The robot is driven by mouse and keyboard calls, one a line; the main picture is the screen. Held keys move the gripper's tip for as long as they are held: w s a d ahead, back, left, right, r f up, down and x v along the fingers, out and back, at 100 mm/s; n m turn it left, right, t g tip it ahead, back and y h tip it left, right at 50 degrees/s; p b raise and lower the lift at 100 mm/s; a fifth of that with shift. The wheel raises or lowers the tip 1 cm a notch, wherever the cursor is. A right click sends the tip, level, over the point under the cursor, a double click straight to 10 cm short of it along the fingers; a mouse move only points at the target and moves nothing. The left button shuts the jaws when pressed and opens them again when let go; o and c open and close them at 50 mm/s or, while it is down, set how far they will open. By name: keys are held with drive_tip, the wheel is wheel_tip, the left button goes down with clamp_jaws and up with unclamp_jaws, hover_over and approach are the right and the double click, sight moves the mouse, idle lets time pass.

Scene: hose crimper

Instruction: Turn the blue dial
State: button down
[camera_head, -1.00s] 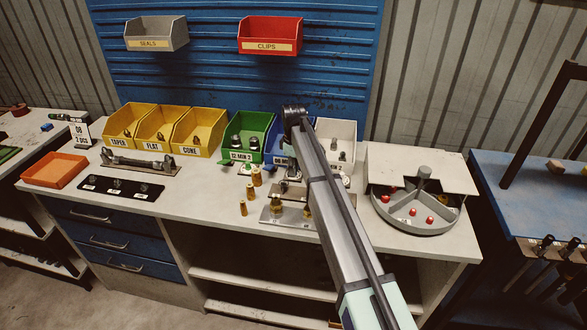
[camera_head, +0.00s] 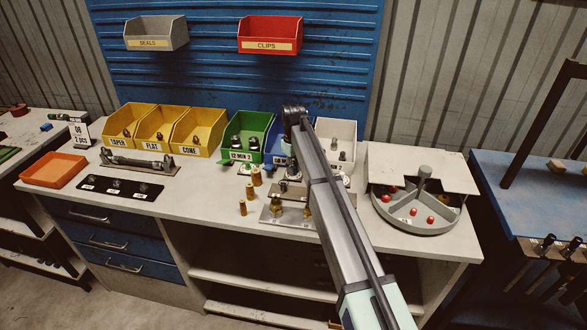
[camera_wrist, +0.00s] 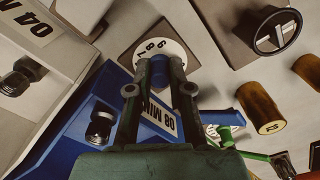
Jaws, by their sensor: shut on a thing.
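The blue dial (camera_wrist: 158,62) sits at the centre of a white face with black numbers (camera_wrist: 172,48) in the wrist view. My gripper (camera_wrist: 161,68) points at it with its two dark fingers. The fingers are closed on the dial's sides, one on each side, and cover part of the knob and of the face. The numbers 6, 7, 8 and 9 show beyond the fingertips. In the head view my arm hides the dial and the gripper's tips.
A blue bin (camera_wrist: 65,148) labelled 08 MIN lies close by my gripper. The head view shows a green bin (camera_head: 250,134), a white bin (camera_head: 338,135) and a round grey tray (camera_head: 400,219) with red pieces.

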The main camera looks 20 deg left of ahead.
idle(0.4)
drive_tip(key=c, duration=1.1)
unclamp_jaws()
wheel_tip(320, 180, up, 12)
